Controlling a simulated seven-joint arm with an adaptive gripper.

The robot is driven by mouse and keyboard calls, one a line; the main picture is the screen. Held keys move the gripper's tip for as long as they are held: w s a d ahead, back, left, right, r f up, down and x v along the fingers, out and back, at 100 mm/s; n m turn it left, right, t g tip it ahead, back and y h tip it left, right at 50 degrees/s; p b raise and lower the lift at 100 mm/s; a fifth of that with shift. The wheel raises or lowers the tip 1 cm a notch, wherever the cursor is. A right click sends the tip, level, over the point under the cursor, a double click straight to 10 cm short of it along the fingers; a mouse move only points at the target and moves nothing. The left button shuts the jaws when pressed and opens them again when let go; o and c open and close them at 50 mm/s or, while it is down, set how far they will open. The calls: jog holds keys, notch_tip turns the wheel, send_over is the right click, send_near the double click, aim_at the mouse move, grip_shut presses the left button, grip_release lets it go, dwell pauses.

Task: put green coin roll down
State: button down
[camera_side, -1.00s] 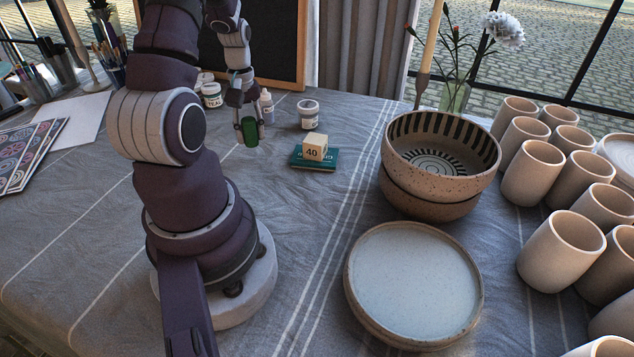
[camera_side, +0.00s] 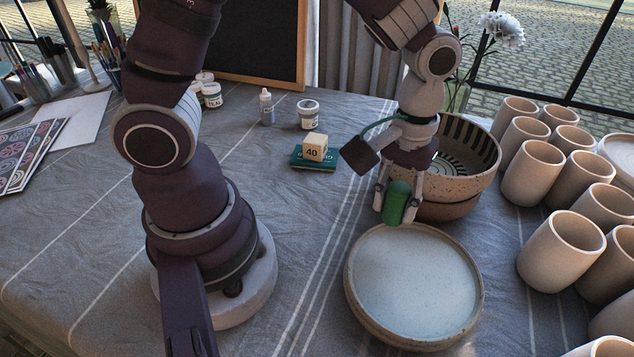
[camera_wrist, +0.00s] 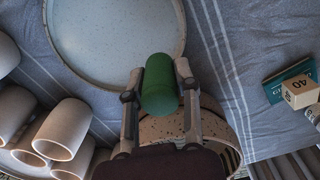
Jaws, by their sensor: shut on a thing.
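The green coin roll (camera_side: 396,202) is a short green cylinder, held upright between the fingers of my gripper (camera_side: 398,208). My gripper is shut on it, above the far rim of the pale plate (camera_side: 415,285) in the side view. In the wrist view the roll (camera_wrist: 160,84) sits between both fingers of my gripper (camera_wrist: 160,85), overlapping the near rim of the plate (camera_wrist: 115,35). The roll appears to be in the air; its exact height above the plate is hard to tell. The plate is empty.
Stacked speckled bowls (camera_side: 455,165) stand right behind my gripper. Several clay cups (camera_side: 560,250) fill the right side. A wooden block marked 40 (camera_side: 315,147) rests on a green book (camera_side: 313,160). The cloth left of the plate is clear.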

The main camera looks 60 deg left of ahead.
jog(key=s+d+m, duration=0.1)
jog(key=s+d, duration=0.1)
jog(key=d, duration=0.1)
jog(key=s+d+m, duration=0.1)
jog(key=s+d, duration=0.1)
jog(key=s+d+m, duration=0.1)
jog(key=s+d, duration=0.1)
jog(key=d, duration=0.1)
jog(key=shift+d+f+m, duration=0.1)
jog(key=shift+d+m, duration=0.25)
jog(key=shift+m, duration=0.05)
jog(key=s+d+m, duration=0.2)
jog(key=s+d, duration=0.2)
jog(key=s, duration=0.2)
jog(key=shift+m, duration=0.3)
jog(key=f, duration=0.7)
jog(key=shift+s+f, duration=0.25)
jog(key=shift+f, duration=0.1)
jog(key=shift+d+f, duration=0.1)
jog(key=shift+f, duration=0.15)
jog(key=c, duration=0.8)
grip_release()
jog(key=shift+f, duration=0.15)
